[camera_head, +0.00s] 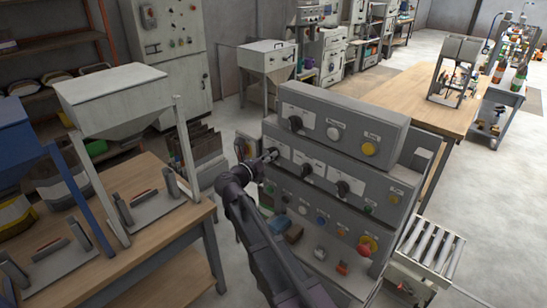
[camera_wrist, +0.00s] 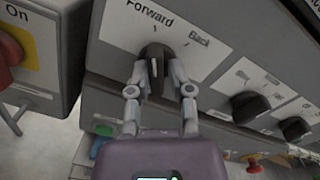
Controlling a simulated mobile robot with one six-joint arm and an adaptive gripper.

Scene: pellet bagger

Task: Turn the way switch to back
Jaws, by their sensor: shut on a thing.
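The way switch (camera_wrist: 156,57) is a black rotary knob on a grey panel, seen in the wrist view below a white label reading "Forward" on the left and "Back" on the right. A pale pointer line on the knob points roughly up the picture, and I cannot tell exactly which mark it meets. My gripper (camera_wrist: 157,74) is shut on the knob, one finger on each side. In the head view my gripper (camera_head: 268,158) reaches the left end of the panel's middle row and mostly hides the switch.
More black knobs (camera_wrist: 250,106) sit to the right on the same panel. A red switch marked "On" (camera_wrist: 10,48) stands close on the left. A red mushroom button (camera_head: 367,245) is low on the console (camera_head: 330,170). A wooden bench (camera_head: 150,200) with hoppers stands left.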

